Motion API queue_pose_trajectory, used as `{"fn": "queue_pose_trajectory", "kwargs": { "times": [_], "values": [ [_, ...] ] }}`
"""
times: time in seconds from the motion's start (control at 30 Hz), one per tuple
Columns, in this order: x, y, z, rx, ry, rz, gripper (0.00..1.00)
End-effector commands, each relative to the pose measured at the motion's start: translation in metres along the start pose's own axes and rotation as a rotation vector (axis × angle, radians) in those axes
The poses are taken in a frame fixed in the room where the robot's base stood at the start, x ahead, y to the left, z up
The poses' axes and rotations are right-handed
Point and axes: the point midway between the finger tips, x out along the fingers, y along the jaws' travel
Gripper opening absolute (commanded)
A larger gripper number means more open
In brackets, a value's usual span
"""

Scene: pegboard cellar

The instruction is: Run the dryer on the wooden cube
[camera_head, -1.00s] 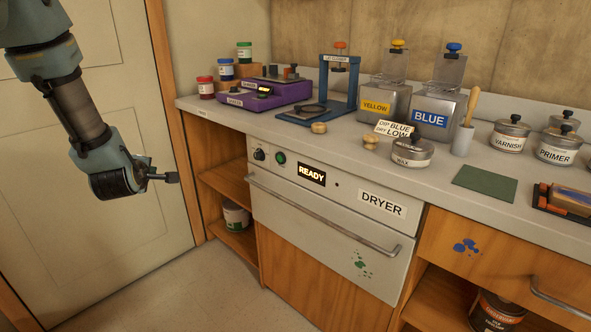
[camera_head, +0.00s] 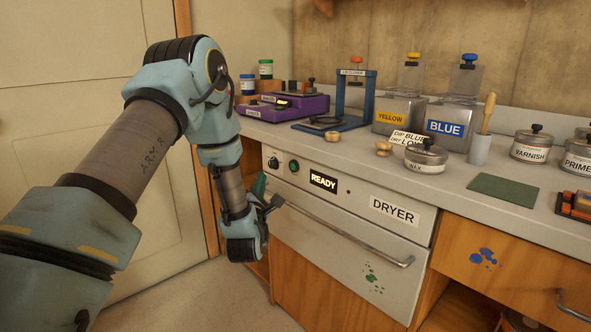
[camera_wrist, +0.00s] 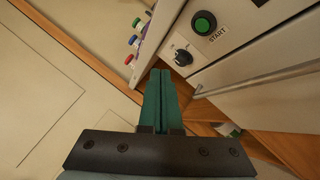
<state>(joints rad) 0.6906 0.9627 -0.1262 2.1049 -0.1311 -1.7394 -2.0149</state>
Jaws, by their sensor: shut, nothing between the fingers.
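The dryer (camera_head: 395,211) is a pale front panel under the counter, with a long bar handle (camera_head: 340,235) and a lit display (camera_head: 323,181) reading READY. Its front looks shut. A green START button (camera_head: 293,166) and a black dial (camera_head: 273,162) sit at its left end; the wrist view shows the button (camera_wrist: 204,23) and dial (camera_wrist: 183,57) ahead and to the right of the fingers. My gripper (camera_head: 260,182) is shut and empty, just left of the dryer's handle end. Its green fingers (camera_wrist: 161,78) are together in the wrist view. I see no clear wooden cube.
On the counter (camera_head: 440,183) stand a purple device (camera_head: 300,107), a blue press (camera_head: 352,100), yellow-labelled (camera_head: 390,117) and blue-labelled (camera_head: 444,128) tanks, a wax tin (camera_head: 425,160) and two small round wooden pieces (camera_head: 384,148). A drawer (camera_head: 500,255) lies right of the dryer.

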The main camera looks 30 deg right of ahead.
Motion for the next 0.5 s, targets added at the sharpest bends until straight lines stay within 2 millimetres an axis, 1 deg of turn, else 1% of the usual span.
{"fn": "queue_pose_trajectory", "kwargs": {
  "times": [0.27, 0.5],
  "values": [
    [0.005, -0.003, 0.004, 0.002, -0.001, -0.002, 0.00],
    [0.025, -0.018, 0.019, 0.002, -0.002, -0.001, 0.00]
  ]
}}
